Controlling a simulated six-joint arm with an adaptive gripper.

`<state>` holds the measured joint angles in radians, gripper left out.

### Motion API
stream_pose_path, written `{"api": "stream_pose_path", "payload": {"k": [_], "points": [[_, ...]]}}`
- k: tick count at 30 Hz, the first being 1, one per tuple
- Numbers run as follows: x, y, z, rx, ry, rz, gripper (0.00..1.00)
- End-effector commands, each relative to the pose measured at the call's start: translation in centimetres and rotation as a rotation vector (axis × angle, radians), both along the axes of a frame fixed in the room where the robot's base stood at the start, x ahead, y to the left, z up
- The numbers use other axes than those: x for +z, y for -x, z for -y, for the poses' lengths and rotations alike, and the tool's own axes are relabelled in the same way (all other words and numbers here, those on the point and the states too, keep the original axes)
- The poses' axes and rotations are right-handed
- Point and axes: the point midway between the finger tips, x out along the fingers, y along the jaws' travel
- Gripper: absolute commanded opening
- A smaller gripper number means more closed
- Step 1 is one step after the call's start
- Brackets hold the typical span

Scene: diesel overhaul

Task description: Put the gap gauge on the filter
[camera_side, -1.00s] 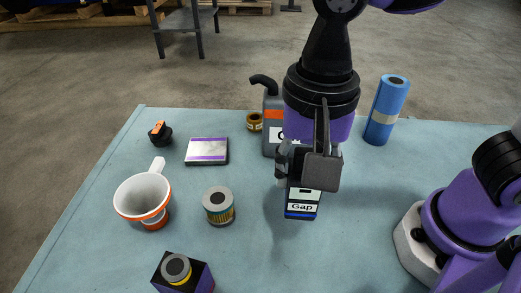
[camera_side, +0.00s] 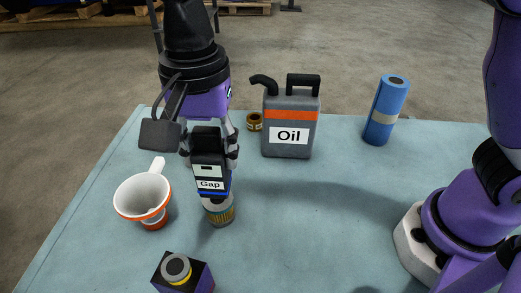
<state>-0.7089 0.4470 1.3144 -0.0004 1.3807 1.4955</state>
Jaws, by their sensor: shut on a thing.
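The gap gauge (camera_side: 210,173) is a dark box with a white "Gap" label and a blue stripe at its lower end. My gripper (camera_side: 211,150) is shut on its upper part and holds it upright. The filter (camera_side: 221,215) is a short cylinder with a yellowish-green pleated side, standing on the table. The gauge's lower end is over the filter and hides its top. I cannot tell whether they touch.
A white and orange funnel (camera_side: 143,195) stands close on the left. A dark box with a round cap (camera_side: 181,273) is in front. The oil can (camera_side: 291,123), a small brass-coloured part (camera_side: 254,121) and a blue roll (camera_side: 386,110) stand behind. The table's (camera_side: 325,225) middle right is clear.

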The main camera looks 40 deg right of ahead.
Motion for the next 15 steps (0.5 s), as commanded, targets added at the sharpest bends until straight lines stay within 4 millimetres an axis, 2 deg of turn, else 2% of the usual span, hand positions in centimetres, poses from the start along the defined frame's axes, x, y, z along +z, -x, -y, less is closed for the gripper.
{"api": "stream_pose_path", "payload": {"k": [3,6,15], "points": [[-1.0,-1.6,0.6,-0.001,0.0,0.0,0.0],[-1.5,-2.2,0.9,0.0,0.0,0.0,0.0],[-5.3,-2.2,0.9,0.001,0.0,0.0,0.0]]}}
